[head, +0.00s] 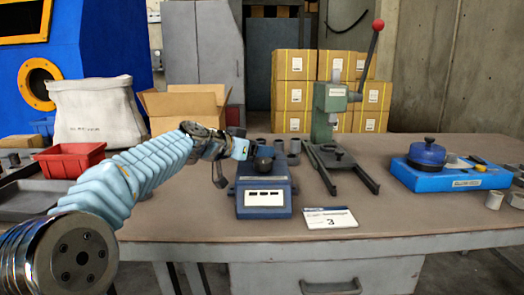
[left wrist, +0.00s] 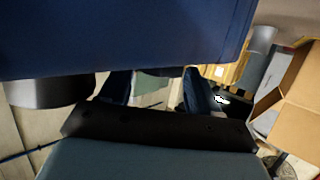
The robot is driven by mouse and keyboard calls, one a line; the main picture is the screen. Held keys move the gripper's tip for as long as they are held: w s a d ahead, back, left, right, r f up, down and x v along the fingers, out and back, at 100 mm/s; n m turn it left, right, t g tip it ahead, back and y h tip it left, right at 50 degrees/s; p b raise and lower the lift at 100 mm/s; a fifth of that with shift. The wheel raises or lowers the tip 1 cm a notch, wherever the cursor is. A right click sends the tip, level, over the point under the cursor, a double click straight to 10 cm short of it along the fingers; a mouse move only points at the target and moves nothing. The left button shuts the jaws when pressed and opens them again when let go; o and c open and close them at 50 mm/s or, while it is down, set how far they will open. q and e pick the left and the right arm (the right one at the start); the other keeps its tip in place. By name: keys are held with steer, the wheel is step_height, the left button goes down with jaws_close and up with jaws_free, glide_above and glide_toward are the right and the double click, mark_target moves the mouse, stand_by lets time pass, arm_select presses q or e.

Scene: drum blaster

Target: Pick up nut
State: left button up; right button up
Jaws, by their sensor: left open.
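My left gripper (head: 250,148) reaches in from the left over the rear of a blue device (head: 263,198) on the table. It is open, and its fingers are small and dark in the head view. A dark round part (head: 265,154) sits at the back of the device, close beside the fingers; I cannot tell whether they touch it. No nut can be made out for certain. In the left wrist view the two blue fingers (left wrist: 155,85) stand apart, partly hidden by a dark blue surface across the top. My right gripper is not in view.
Grey cylinders (head: 295,147) stand just right of the gripper. A blue tray (head: 450,176) is at right, a red bin (head: 70,160) at left.

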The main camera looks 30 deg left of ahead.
arm_select(q)
steer(key=c, duration=1.1)
